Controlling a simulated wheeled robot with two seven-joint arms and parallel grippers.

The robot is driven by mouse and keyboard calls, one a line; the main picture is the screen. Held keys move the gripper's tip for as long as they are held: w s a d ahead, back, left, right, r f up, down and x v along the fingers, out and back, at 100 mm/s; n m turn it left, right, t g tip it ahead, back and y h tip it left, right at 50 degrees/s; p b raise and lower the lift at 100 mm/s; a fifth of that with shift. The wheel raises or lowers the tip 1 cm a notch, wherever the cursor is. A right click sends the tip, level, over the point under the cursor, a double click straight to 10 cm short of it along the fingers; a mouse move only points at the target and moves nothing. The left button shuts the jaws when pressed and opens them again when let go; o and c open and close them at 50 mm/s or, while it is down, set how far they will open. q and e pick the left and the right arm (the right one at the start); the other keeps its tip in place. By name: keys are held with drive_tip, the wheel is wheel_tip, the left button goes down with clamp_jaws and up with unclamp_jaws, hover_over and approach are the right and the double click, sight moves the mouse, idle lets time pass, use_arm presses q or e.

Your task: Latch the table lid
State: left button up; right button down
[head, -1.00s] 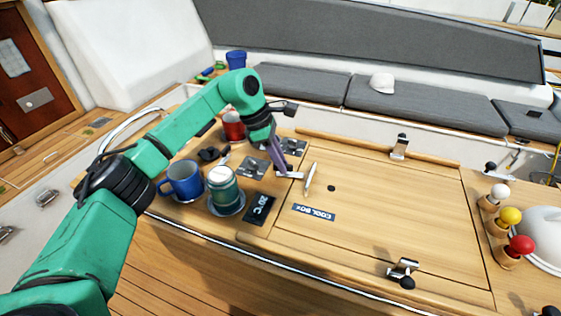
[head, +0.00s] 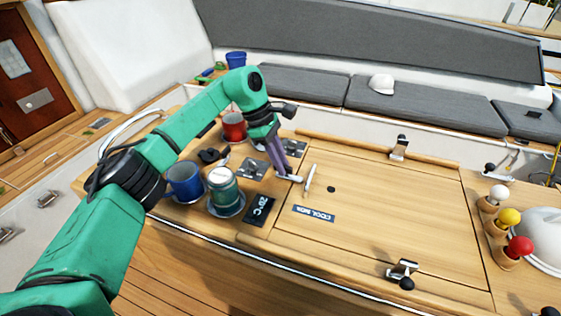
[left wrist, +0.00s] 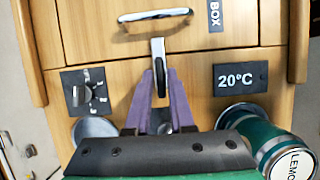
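The wooden table lid (head: 390,215) lies flat in the table top, with a slim metal handle (head: 310,180) near its left edge and a COOL BOX label (head: 314,214). A metal latch lever (head: 290,178) lies at the lid's left edge; it also shows in the left wrist view (left wrist: 158,50), pointing at the handle. My left gripper (head: 284,172) has its purple fingertips down at this lever. In the left wrist view the fingers (left wrist: 160,78) stand close on both sides of it. They hide part of the lever's mount. My right gripper is out of view.
A 20°C display (head: 260,209) is set beside the lid. Black-knobbed metal fittings stand at the back (head: 399,147) and front (head: 403,272).

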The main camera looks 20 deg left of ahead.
use_arm(q)
drive_tip(key=shift+o, duration=1.2)
drive_tip(key=v, duration=1.4)
drive_tip(key=shift+r+b, duration=0.3)
drive_tip(key=shift+b, duration=0.05)
